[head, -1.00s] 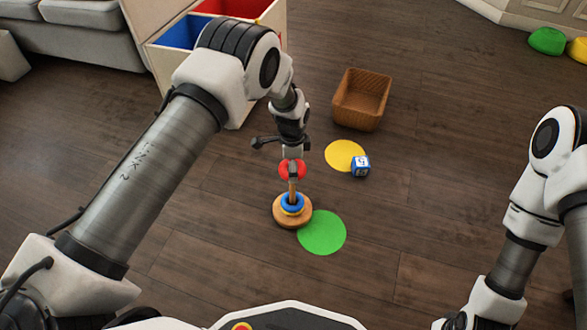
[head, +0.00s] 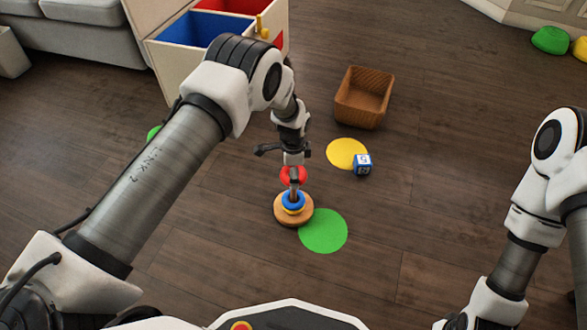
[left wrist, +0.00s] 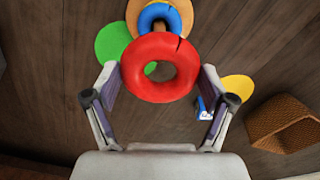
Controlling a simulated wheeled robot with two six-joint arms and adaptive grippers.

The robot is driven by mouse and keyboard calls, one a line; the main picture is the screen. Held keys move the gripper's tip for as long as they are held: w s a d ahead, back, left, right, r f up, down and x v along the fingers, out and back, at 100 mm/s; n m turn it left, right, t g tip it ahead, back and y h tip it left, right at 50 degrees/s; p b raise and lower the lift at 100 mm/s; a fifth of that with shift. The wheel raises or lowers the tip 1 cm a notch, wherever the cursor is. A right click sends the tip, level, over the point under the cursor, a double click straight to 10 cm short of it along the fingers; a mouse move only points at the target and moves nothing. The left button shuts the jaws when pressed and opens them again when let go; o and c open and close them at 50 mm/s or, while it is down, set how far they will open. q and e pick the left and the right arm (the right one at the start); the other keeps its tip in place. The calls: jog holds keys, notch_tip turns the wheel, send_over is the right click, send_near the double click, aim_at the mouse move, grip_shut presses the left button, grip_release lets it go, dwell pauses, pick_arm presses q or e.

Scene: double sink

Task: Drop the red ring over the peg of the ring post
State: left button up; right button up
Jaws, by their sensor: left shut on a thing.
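The red ring (head: 286,177) is held in my left gripper (head: 294,176). In the left wrist view the red ring (left wrist: 133,66) sits between the two fingers (left wrist: 160,78). The ring post stands on the floor with a round wooden base (head: 281,215) and a blue ring (head: 293,198) with yellow below it on its peg. In the left wrist view the wooden peg top (left wrist: 160,26) shows beyond the red ring's rim, not through its hole. Green and floor show through the hole. My right arm is at the right edge; its gripper is out of view.
A green disc (head: 323,232) lies right beside the post. A bin unit (head: 188,28) stands behind my left arm. Floor to the right is clear.

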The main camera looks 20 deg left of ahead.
pick_arm(q)
jog(key=shift+f+b, duration=1.1)
jog(key=shift+f, duration=1.05)
jog(key=o, duration=0.9)
jog(key=shift+o, duration=0.2)
jog(key=shift+r, duration=0.1)
notch_tip(320, 180, up, 12)
